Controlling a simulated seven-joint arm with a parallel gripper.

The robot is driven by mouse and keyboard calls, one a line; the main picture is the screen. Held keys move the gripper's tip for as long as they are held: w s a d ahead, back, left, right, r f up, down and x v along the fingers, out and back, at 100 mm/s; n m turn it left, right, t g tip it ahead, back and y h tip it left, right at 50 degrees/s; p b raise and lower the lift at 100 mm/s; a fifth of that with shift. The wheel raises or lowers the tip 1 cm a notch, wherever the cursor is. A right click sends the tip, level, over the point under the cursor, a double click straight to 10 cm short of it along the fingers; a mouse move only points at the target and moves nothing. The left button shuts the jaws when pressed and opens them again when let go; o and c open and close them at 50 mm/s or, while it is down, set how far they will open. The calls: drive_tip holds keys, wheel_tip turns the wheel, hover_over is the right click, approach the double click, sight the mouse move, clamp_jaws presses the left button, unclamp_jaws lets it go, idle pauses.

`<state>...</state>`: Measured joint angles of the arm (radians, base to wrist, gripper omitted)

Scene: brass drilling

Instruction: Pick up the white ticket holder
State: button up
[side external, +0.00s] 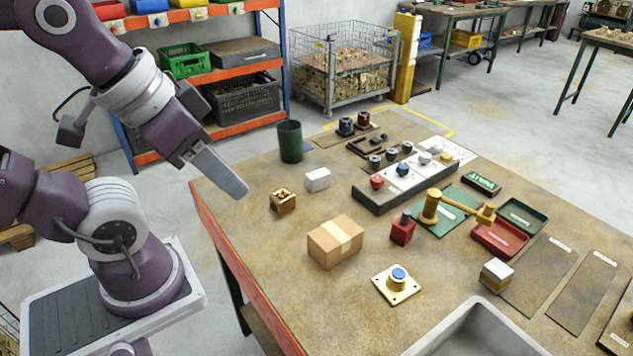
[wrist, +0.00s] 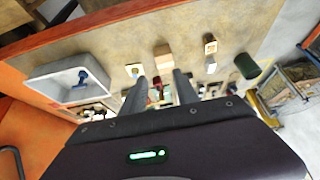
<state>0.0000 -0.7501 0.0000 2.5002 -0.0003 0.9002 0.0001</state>
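A small white block (side external: 318,179), which looks like the ticket holder, stands on the brown table between a green cup and a cardboard box. It also shows small in the wrist view (wrist: 210,65), beside a brass-coloured block. My gripper (side external: 238,190) hangs in the air near the table's left corner, left of the white block and apart from it. In the wrist view my gripper (wrist: 159,78) has its two fingers spread with no object held between them. Fine detail of the white block is too small to tell.
A brass block (side external: 283,202), a dark green cup (side external: 290,141) and a cardboard box (side external: 336,242) stand around the white block. A long rack with knobs (side external: 375,199), a mallet (side external: 431,207) and red tray (side external: 500,240) lie farther right. A grey bin (side external: 425,347) is at the front.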

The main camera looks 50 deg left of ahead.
idle(0.3)
drive_tip(key=o, duration=1)
drive_tip(key=shift+c, duration=0.2)
